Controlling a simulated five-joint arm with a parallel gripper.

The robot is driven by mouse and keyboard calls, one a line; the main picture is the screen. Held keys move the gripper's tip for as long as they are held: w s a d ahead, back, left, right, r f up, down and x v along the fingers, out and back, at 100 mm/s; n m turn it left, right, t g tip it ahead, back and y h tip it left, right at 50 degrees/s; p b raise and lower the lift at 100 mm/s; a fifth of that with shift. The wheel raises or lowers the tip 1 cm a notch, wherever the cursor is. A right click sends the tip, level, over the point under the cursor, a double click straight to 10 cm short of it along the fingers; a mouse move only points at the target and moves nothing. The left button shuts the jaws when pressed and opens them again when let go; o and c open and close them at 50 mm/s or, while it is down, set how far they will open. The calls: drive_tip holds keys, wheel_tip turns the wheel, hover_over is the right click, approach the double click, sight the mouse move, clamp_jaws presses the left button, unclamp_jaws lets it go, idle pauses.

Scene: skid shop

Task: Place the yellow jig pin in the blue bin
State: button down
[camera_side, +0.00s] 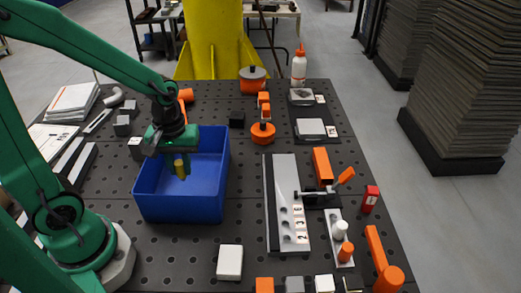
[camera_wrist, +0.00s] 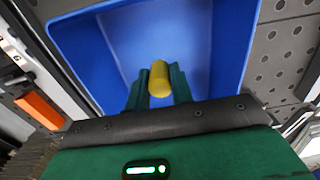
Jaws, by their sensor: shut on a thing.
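The yellow jig pin (camera_side: 181,167) is held between the fingers of my gripper (camera_side: 178,160), and its end points down. The blue bin (camera_side: 180,205) stands on the perforated table, open at the top. In the side view my gripper and the pin are over the bin's opening. In the wrist view the pin (camera_wrist: 159,78) sits between the two green fingers (camera_wrist: 159,90), with the inside of the blue bin (camera_wrist: 215,45) behind it. I cannot tell exactly how high the pin is above the bin's floor.
A grey numbered plate (camera_side: 288,200) lies right of the bin, with an orange-handled clamp (camera_side: 343,178) beside it. A small black block (camera_side: 237,118) stands just behind the bin. A white block (camera_side: 230,261) lies in front. Open table lies between the bin and the plate.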

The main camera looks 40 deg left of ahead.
sight(183, 180)
drive_tip(key=shift+f, duration=1.1)
drive_tip(key=shift+f, duration=0.1)
drive_tip(key=shift+f, duration=2)
drive_tip(key=shift+f, duration=0.15)
drive_tip(key=c, duration=1.2)
unclamp_jaws()
drive_tip(key=shift+r, duration=6.2)
drive_tip(key=shift+r, duration=0.1)
